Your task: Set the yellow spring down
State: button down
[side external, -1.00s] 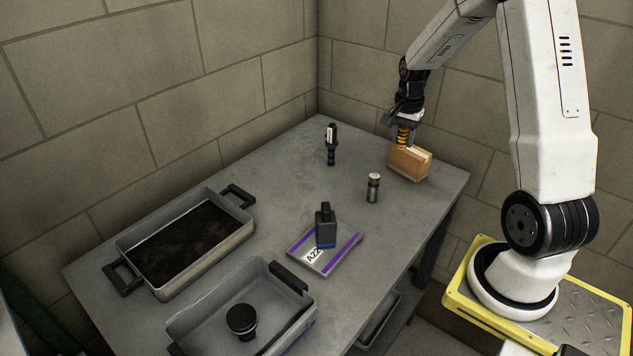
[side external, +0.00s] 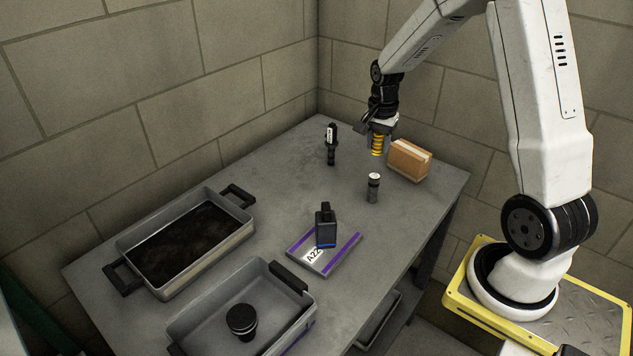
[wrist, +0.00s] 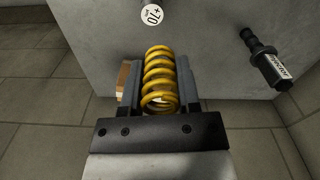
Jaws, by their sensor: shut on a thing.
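The yellow spring (side external: 378,145) is a coil held upright between the fingers of my gripper (side external: 377,148). It hangs above the table, just left of the cardboard box and behind the small grey cylinder. In the wrist view the spring (wrist: 160,78) lies between the two grey fingers of my gripper (wrist: 158,85), which are shut on it. The grey table (side external: 270,160) is below, with a gap under the spring.
A cardboard box (side external: 409,160), a grey cylinder with a white top (side external: 373,188) and a black injector-like part (side external: 331,145) stand nearby. Two metal pans (side external: 240,237) (side external: 303,300) occupy the front left.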

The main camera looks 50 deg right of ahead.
jog(key=w+a+n, duration=0.1)
jog(key=w+a, duration=0.1)
jog(key=a, duration=0.9)
jog(key=shift+w, duration=0.4)
send_over(305, 184)
jog(key=shift+s+f, duration=0.15)
jog(key=shift+f, duration=2.15)
jog(key=shift+s+f, duration=0.1)
jog(key=shift+f, duration=2.2)
jog(key=shift+w+f, duration=0.1)
jog(key=shift+w+f, duration=0.1)
jog(key=shift+f, duration=1.6)
jog(key=shift+f, duration=0.15)
